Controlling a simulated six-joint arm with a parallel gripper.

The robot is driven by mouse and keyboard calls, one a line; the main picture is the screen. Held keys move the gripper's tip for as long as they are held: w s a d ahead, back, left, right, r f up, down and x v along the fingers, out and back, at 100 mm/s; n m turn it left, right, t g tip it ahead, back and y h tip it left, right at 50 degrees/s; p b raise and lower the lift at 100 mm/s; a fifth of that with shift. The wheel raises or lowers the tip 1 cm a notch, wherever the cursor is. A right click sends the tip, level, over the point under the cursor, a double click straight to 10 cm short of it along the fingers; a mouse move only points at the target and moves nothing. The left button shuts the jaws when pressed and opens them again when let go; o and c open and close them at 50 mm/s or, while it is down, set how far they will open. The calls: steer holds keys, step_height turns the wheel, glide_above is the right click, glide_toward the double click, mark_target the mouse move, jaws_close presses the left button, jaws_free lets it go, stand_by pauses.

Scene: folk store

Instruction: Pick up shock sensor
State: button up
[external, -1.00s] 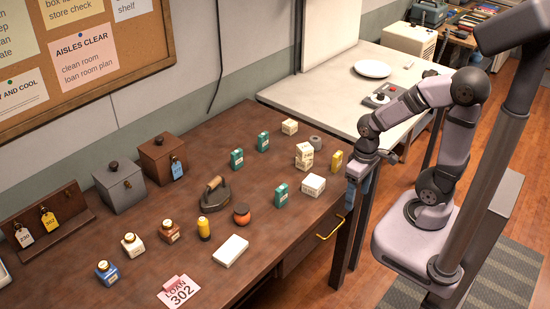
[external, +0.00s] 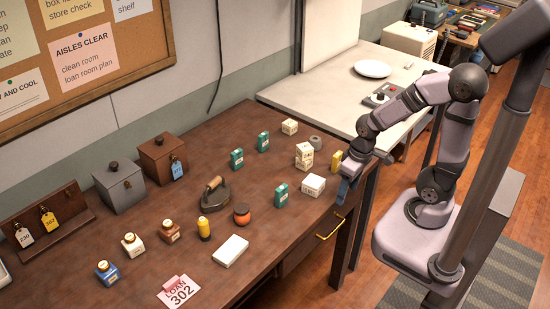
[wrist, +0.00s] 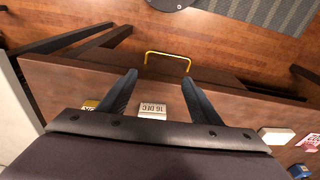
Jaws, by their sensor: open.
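I cannot tell which item is the shock sensor. Small candidates on the brown table's right part are a white box (external: 313,184), marked "16 DEC" in the wrist view (wrist: 153,108), a yellow box (external: 336,162), several teal boxes (external: 281,195), pale stacked blocks (external: 304,155) and a grey roll (external: 315,142). My gripper (external: 345,190) is at the table's right edge, beside the white box. In the wrist view my gripper (wrist: 159,80) is open and empty, its fingers apart over the table edge; its body hides much of the table.
A flat iron (external: 215,196), an orange-red jar (external: 241,213), a white slab (external: 230,250) and small bottles (external: 170,231) stand leftward. Two lidded boxes (external: 120,187) are at the back. A yellow drawer handle (external: 330,228) sticks out below the front edge.

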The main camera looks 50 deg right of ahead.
steer(key=w+a+r+n+t+p, duration=0.1)
steer(key=w+a+r+t+p, duration=0.2)
steer(key=w, duration=0.6)
steer(key=t+y, duration=0.1)
steer(key=t, duration=0.7)
glide_above(284, 197)
steer(key=w, duration=0.2)
steer(key=shift+s+d+f+m, duration=0.1)
steer(key=shift+d+f+m, duration=0.1)
steer(key=shift+f, duration=0.2)
steer(key=shift+s+d+f+m, duration=0.1)
steer(key=shift+f+m, duration=0.1)
steer(key=shift+f, duration=0.15)
steer(key=shift+m+t+h, duration=0.4)
steer(key=shift+m+t, duration=0.1)
steer(key=shift+t, duration=0.1)
steer(key=s+f, duration=0.2)
steer(key=f+b, duration=0.1)
steer(key=f, duration=0.1)
steer(key=shift+s+a+f, duration=0.1)
steer(key=shift+s+a, duration=0.2)
steer(key=shift+s, duration=0.1)
steer(key=shift+s+f+t, duration=0.2)
steer(key=shift+s+t, duration=0.3)
steer(key=shift+s, duration=0.2)
steer(key=shift+w, duration=0.1)
